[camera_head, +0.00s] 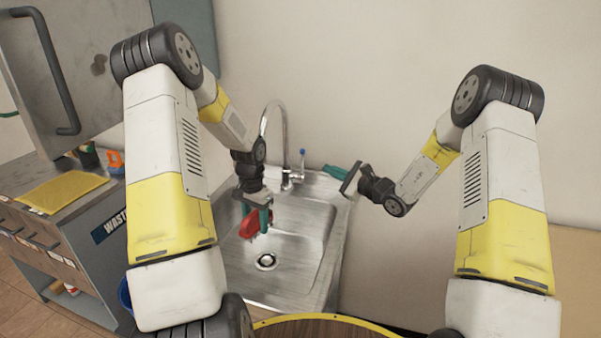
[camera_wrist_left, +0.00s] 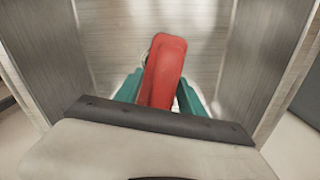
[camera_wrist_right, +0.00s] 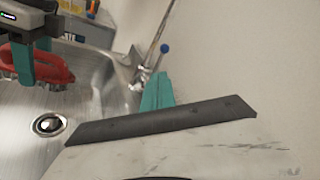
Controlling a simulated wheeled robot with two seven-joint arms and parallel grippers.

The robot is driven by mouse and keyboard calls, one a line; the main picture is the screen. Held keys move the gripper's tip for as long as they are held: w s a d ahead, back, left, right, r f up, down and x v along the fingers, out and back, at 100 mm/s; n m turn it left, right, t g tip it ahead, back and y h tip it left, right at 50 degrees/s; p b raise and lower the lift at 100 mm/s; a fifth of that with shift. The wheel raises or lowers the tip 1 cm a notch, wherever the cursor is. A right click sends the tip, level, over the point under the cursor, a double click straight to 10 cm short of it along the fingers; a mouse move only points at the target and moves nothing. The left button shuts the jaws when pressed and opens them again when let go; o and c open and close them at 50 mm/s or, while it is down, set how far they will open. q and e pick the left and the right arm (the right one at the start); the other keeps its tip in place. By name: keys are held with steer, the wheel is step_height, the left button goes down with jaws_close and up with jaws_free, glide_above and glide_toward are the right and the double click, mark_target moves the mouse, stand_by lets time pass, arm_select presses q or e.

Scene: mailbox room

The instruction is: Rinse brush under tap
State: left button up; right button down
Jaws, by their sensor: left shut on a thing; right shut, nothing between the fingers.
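My left gripper (camera_head: 258,217) is shut on the red brush (camera_head: 254,226) and holds it over the sink basin (camera_head: 297,227). The red brush fills the middle of the left wrist view (camera_wrist_left: 163,72) between the teal fingers; its bristles cannot be made out. The silver tap (camera_head: 283,125) with a curved spout stands at the back of the sink, behind and right of the brush. No water stream is visible. Its lever has a blue tip (camera_wrist_right: 164,48). My right gripper (camera_head: 337,172) is shut and empty, near the sink's back right rim, right of the tap.
A round drain (camera_head: 266,261) lies in the basin floor. Left of the sink is a counter with a yellow mat (camera_head: 62,190) and an orange bottle (camera_head: 116,162). A blue bin (camera_head: 125,294) stands below. A plain wall is behind the sink.

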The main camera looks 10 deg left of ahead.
mark_target(302, 167)
steer(key=s+f+m+t, duration=0.1)
steer(key=s+m, duration=0.2)
steer(key=m, duration=1)
steer(key=s+f+m+t, duration=0.1)
steer(key=s+f+m, duration=0.15)
steer(key=m, duration=0.95)
steer(key=w+d+r+x, duration=0.1)
steer(key=x, duration=1.2)
steer(key=shift+r+y, duration=0.3)
steer(key=shift+r, duration=0.1)
